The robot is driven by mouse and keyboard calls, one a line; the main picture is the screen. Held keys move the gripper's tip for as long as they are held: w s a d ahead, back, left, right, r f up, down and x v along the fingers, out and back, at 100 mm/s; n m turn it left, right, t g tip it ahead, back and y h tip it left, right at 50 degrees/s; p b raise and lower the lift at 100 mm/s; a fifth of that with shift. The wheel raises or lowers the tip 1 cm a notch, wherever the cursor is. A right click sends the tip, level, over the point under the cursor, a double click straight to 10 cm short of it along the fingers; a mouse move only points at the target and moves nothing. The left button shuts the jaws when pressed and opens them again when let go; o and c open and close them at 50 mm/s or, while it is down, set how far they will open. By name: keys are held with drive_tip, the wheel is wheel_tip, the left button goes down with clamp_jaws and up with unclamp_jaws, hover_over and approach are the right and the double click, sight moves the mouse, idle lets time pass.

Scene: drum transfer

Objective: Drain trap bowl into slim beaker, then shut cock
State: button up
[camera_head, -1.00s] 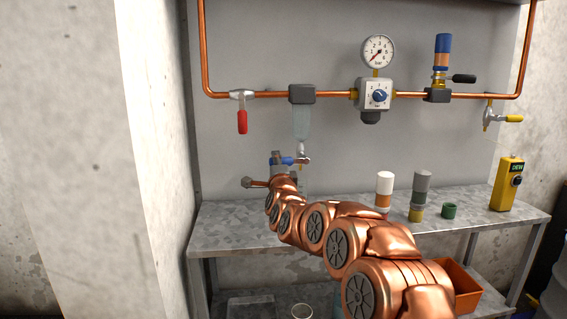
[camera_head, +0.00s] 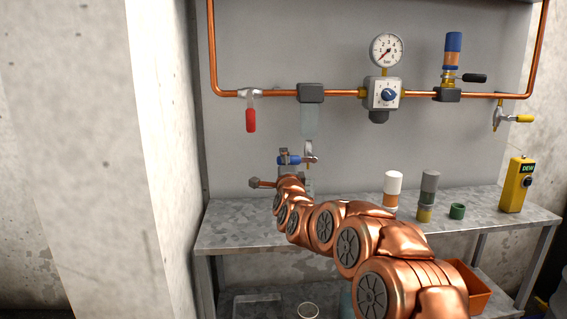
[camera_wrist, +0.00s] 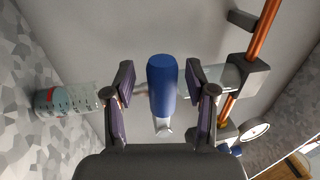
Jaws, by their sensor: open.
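The clear trap bowl (camera_head: 310,119) hangs under a dark block on the copper pipe; its liquid level cannot be read. The drain cock (camera_head: 309,149) sits below it. The cock's blue handle (camera_wrist: 162,85) lies between the two fingers of my gripper (camera_wrist: 160,72) in the wrist view, with gaps on both sides. My gripper is open, and it also shows in the head view (camera_head: 287,160) in front of the cock. A clear beaker with red markings (camera_wrist: 66,99) stands on the bench at left in the wrist view; my arm mostly hides it in the head view.
A red-handled valve (camera_head: 250,119) hangs left of the bowl. A gauge (camera_head: 386,49) and regulator (camera_head: 382,94) are to the right. A white-capped container (camera_head: 393,184), a grey-capped one (camera_head: 429,188), a green cup (camera_head: 457,211) and a yellow device (camera_head: 516,186) stand on the bench (camera_head: 235,225).

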drive_tip(key=v, duration=1.1)
drive_tip(key=shift+s, duration=0.2)
